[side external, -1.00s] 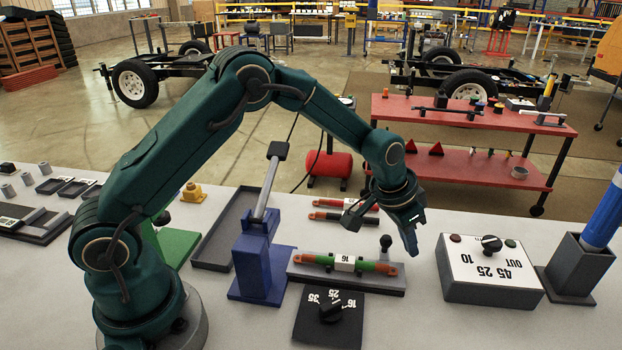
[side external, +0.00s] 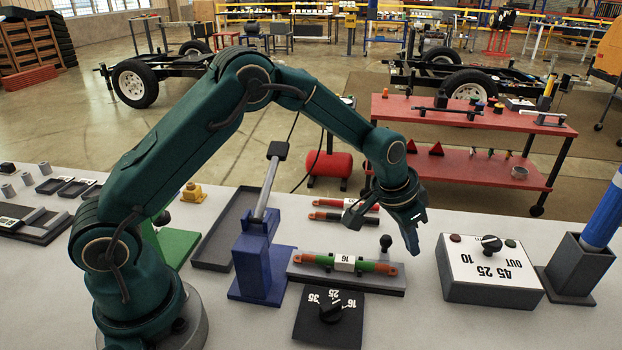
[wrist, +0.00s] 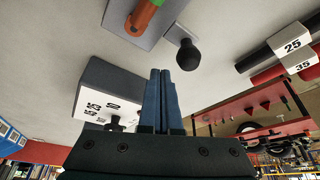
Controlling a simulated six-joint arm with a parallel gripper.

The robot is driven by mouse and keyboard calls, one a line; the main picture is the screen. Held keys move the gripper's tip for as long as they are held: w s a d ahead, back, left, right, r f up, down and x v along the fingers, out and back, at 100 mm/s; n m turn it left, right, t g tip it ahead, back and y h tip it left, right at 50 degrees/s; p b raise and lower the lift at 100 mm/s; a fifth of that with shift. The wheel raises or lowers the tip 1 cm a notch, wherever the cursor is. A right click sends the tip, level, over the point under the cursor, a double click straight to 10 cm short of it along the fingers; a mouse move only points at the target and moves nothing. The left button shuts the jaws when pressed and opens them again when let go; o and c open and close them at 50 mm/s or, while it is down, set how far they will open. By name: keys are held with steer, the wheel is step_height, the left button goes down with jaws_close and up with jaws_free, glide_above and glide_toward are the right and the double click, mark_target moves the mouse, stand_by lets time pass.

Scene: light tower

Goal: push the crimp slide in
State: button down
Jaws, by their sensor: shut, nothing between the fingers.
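The crimp slide is a grey bar (side external: 388,276) with a round black knob (side external: 386,242) standing at its right end. A green cable with orange ends and a white 16 label (side external: 344,263) lies along it. My gripper (side external: 414,250) is just right of the knob, low over the table. In the wrist view its two blue-grey fingers (wrist: 161,72) are together with nothing between them. The knob (wrist: 188,55) is beside the fingertips there, apart from them in the picture. Whether the fingers touch the slide cannot be told.
A blue press (side external: 258,262) with a raised lever stands at the slide's left end. A black dial plate (side external: 328,325) lies in front. A white-topped selector box (side external: 480,270) is to the right. Red and black cables (side external: 340,217) lie behind. Bare table separates gripper and box.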

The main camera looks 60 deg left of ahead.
steer(key=shift+w+d+r, duration=0.25)
steer(key=shift+r, duration=0.2)
steer(key=shift+w+d+r, duration=0.2)
steer(key=shift+w+r, duration=0.05)
steer(key=shift+r, duration=0.2)
steer(key=shift+r, duration=2.5)
steer(key=shift+r, duration=0.1)
